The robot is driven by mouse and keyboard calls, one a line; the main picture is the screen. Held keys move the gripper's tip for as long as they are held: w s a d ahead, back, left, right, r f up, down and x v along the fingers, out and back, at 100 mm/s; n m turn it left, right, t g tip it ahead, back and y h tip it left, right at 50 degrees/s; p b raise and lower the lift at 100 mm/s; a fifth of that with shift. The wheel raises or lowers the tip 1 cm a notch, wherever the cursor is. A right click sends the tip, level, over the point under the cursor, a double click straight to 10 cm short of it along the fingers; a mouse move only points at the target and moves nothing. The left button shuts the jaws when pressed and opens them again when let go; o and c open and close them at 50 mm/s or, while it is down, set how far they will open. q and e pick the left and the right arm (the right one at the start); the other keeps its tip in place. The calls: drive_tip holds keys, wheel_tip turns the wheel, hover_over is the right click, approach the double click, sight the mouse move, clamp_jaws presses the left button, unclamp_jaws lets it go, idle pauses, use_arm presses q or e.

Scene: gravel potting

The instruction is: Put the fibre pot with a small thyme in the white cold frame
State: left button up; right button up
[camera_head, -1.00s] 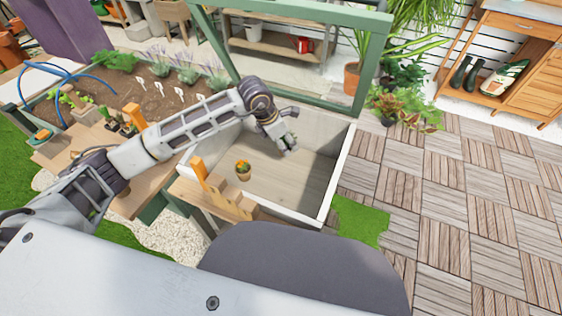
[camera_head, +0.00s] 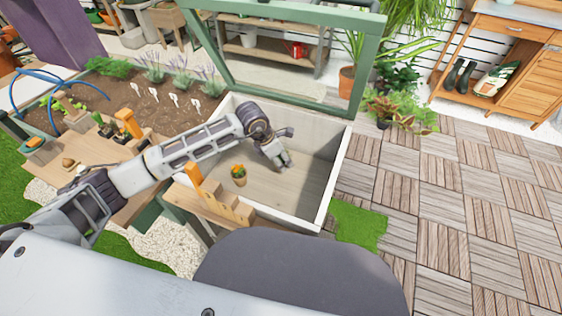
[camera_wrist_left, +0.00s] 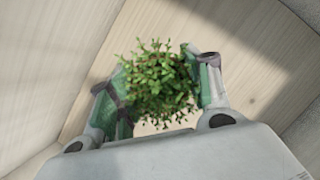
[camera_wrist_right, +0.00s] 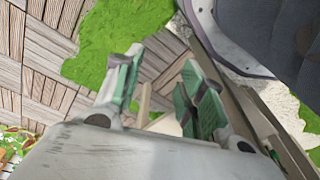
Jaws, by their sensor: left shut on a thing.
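The green-framed lid (camera_head: 366,70) is raised at the back. An orange-and-wood rack (camera_head: 215,203) stands at the near left wall. The floor's right side is clear.

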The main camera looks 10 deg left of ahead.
use_arm(q)
drive_tip(key=shift+f, duration=0.85)
drive_tip(key=o, duration=1.1)
drive_tip(key=shift+c, duration=0.2)
use_arm(e)
drive_tip(key=shift+w+a+r, duration=0.15)
drive_tip(key=shift+a+r, duration=0.05)
drive_tip(key=shift+r, duration=0.7)
use_arm(q)
drive_tip(key=p+v, duration=0.1)
drive_tip(key=v, duration=1.1)
drive_tip(key=shift+p, duration=0.3)
use_arm(e)
drive_tip(key=shift+t, duration=0.3)
drive_tip(key=shift+d+f, duration=0.2)
drive_tip(key=shift+f, duration=0.75)
drive_tip(key=shift+d+f, duration=0.25)
drive_tip(key=shift+f, duration=0.7)
drive_tip(key=shift+d+f, duration=0.2)
drive_tip(key=shift+f, duration=0.75)
